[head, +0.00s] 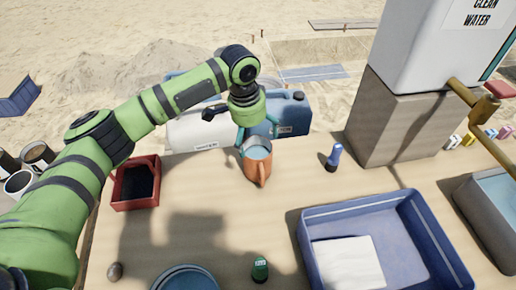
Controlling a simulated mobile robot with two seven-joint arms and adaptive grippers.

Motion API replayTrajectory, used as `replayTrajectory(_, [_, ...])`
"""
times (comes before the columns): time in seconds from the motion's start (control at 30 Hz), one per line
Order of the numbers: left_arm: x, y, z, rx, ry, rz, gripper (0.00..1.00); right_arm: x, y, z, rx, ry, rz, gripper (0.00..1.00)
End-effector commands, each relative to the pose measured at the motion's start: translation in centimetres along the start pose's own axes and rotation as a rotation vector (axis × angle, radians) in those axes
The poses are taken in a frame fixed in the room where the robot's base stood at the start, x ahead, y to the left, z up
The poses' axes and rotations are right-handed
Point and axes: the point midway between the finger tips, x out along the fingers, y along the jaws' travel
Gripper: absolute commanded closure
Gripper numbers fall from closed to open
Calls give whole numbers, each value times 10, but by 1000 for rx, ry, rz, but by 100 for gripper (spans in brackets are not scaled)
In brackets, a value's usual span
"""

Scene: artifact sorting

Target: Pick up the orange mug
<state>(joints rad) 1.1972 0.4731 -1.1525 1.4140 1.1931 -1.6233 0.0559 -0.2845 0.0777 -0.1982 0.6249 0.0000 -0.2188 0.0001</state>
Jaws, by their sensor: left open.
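The orange mug (263,170) stands on the table near its far edge, in the middle of the head view. Its inside looks pale blue-grey, and its handle faces toward me. My left gripper (256,135) is over the mug's far rim, with its fingers apart around the upper part of the mug. I cannot tell whether the fingers touch it. My right gripper is out of view.
A red bin (136,192) stands left of the mug. A blue bottle (333,157) stands to the right, before a stone block (385,135). A blue tray (312,247) holding a white sheet, a green item (260,269) and a blue basin (186,279) are nearer. Water containers (292,115) lie behind.

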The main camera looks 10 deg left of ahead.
Motion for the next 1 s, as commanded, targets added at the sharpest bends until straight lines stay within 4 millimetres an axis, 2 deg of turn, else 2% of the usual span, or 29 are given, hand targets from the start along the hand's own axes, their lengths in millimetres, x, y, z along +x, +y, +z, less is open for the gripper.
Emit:
replayTrajectory(0.33, [42, -5, -1, -1, -5, 2, 0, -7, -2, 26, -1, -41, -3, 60])
replayTrajectory(0.5, [64, -5, -2, 0, -3, 2, 0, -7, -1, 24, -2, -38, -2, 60])
replayTrajectory(0.77, [68, -6, -2, 1, 0, 0, 0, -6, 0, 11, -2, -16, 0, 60])
replayTrajectory(0.8, [68, -6, -2, 1, 0, 0, 4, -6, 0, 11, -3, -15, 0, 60])
replayTrajectory(0.97, [68, -6, -2, 1, -2, 0, 68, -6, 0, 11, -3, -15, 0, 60])
replayTrajectory(1.0, [68, -6, -1, 0, -2, 1, 68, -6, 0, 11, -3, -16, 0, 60])
